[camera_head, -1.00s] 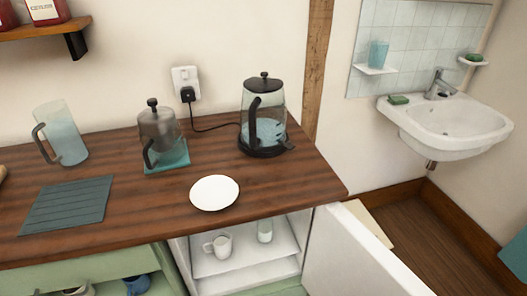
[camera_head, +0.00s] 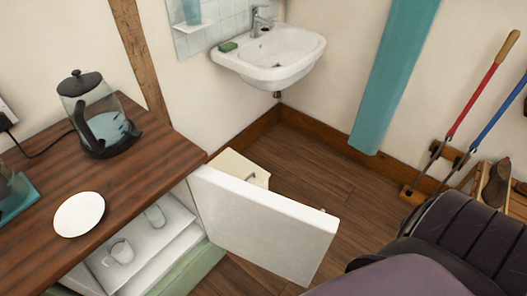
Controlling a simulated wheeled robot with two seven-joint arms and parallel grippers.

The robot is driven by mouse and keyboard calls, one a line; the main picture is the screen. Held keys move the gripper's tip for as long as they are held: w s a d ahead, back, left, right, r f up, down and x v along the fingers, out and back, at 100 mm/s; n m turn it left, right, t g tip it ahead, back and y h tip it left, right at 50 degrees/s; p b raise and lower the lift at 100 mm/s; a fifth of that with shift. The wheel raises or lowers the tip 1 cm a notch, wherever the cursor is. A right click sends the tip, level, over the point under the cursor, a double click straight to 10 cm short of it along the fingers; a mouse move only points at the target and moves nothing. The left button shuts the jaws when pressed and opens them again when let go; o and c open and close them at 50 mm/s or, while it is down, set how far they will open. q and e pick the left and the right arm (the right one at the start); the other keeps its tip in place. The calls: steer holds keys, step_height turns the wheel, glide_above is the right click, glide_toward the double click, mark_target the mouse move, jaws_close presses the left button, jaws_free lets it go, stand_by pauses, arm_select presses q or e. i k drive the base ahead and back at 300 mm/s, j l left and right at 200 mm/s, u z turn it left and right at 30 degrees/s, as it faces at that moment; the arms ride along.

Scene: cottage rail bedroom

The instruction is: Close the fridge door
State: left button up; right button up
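The fridge door (camera_head: 262,222) is white and stands wide open, swung out to the right of the cabinet under the wooden counter. The open fridge (camera_head: 150,248) shows a white shelf inside with a white mug (camera_head: 121,251) and a small glass (camera_head: 154,216) on it. The door's hinge side is at the counter's right end. Neither of my grippers is in view.
The counter (camera_head: 130,178) carries a kettle (camera_head: 97,118) and a white plate (camera_head: 79,214). A sink (camera_head: 270,55) is on the back wall. Dark rounded furniture (camera_head: 430,250) fills the lower right.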

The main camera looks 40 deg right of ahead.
mark_target(288, 239)
steer(key=l, duration=2.9)
steer(key=l+u, duration=0.15)
steer(key=u, duration=0.25)
steer(key=l+u, duration=0.2)
steer(key=u, duration=0.15)
steer(key=l+u, duration=0.15)
steer(key=u, duration=0.25)
steer(key=k+l+u, duration=0.1)
steer(key=u, duration=0.25)
steer(key=k+l+u, duration=0.1)
steer(key=k+u, duration=0.15)
